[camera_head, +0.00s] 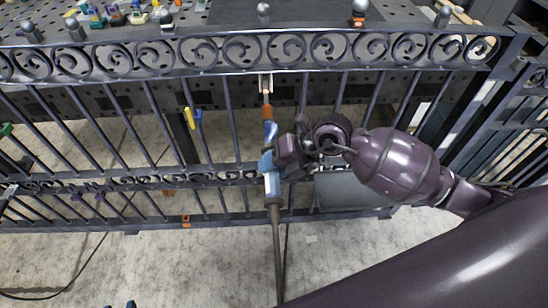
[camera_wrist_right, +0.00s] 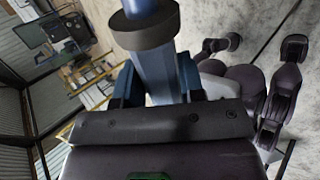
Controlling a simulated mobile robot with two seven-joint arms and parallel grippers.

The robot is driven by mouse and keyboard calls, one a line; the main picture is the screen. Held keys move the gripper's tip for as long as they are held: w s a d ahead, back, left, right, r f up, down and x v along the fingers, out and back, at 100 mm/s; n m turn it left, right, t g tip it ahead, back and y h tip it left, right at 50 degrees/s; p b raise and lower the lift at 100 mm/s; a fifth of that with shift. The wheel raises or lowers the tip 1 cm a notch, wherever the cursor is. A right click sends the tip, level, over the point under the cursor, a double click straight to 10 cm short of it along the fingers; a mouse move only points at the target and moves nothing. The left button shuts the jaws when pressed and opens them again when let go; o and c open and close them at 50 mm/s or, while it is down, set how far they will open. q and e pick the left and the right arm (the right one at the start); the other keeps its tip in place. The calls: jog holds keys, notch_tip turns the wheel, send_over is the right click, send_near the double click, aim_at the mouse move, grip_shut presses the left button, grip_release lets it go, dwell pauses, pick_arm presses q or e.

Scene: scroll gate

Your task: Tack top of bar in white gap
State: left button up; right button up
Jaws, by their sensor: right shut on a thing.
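A dark metal gate with a scroll band (camera_head: 120,60) across its top and upright bars lies across the head view. A small white gap (camera_head: 265,82) shows at the top of one bar, just under the band. My right gripper (camera_head: 270,160) is shut on a blue torch (camera_head: 270,133) with an orange neck, whose tip points up at the white gap. Whether the tip touches there I cannot tell. In the right wrist view, the blue torch (camera_wrist_right: 155,65) with its dark collar stands between my fingers. Small dark-blue tips at the head view's bottom edge may be my left gripper (camera_head: 120,304).
A perforated dark table (camera_head: 225,20) with round-topped posts and several small coloured tools lies behind the gate. A yellow and blue clamp (camera_head: 193,118) sits left of the torch. A cable hangs below the torch. The pale floor (camera_head: 180,265) in front is mostly clear.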

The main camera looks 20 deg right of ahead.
aim_at(278, 191)
jog(key=shift+s+a+p, duration=0.2)
jog(key=shift+s+p, duration=0.1)
jog(key=shift+s, duration=0.25)
jog(key=shift+s+a+p, duration=0.15)
jog(key=shift+s+p, duration=0.15)
jog(key=shift+s, duration=0.2)
jog(key=shift+s+a+p, duration=0.15)
jog(key=shift+s+p, duration=0.15)
jog(key=shift+s, duration=0.2)
jog(key=shift+s+a+p, duration=0.15)
jog(key=shift+s+p, duration=0.15)
jog(key=shift+s, duration=0.2)
jog(key=shift+s+a+f+p, duration=0.1)
jog(key=shift+s+p, duration=0.15)
jog(key=shift+s, duration=0.1)
jog(key=shift+s+a+f+p, duration=0.1)
jog(key=shift+s+p, duration=0.1)
jog(key=shift+s, duration=0.4)
jog(key=shift+f, duration=0.1)
